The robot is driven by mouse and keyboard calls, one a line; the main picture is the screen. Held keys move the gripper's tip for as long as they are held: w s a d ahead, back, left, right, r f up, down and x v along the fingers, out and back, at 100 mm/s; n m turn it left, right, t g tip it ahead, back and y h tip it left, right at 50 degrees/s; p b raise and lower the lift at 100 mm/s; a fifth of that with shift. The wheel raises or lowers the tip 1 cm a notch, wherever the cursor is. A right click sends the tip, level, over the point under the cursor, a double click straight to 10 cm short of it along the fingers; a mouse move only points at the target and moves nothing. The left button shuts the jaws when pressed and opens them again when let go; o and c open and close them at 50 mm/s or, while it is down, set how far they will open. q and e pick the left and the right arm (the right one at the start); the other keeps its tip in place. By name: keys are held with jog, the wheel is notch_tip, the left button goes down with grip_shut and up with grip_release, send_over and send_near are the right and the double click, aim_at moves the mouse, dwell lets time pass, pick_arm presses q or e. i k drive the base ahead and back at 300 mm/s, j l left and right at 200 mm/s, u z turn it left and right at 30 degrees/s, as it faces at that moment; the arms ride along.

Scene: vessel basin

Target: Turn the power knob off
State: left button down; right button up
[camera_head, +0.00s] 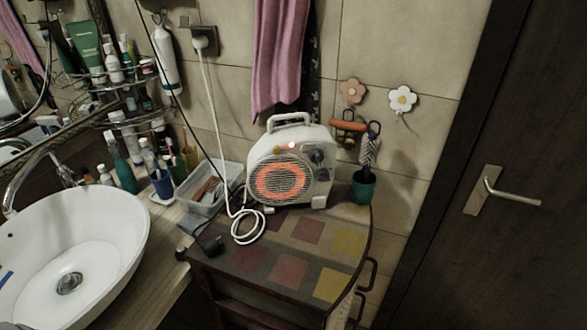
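A white portable heater (290,168) stands upright on a small cabinet with a patterned top. Its round grille glows orange, and a small red light shows above the grille. A dark knob (317,156) sits on the upper right of the heater's front, with what looks like another control above it. The knob's exact setting is too small to read. A white cord runs from the heater's side to a wall socket (205,40). Neither of my grippers shows in this view.
A green cup with a brush (363,186) stands right of the heater. A clear bin (212,188) and a white basin (75,255) are left. A dark door (500,240) is right.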

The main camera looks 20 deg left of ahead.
aim_at(322, 175)
jog(key=k+l, duration=0.1)
jog(key=l, duration=0.45)
jog(key=l+u, duration=0.1)
jog(key=l, duration=0.45)
jog(key=k+l, duration=0.15)
jog(key=l, duration=0.4)
jog(key=u, duration=0.05)
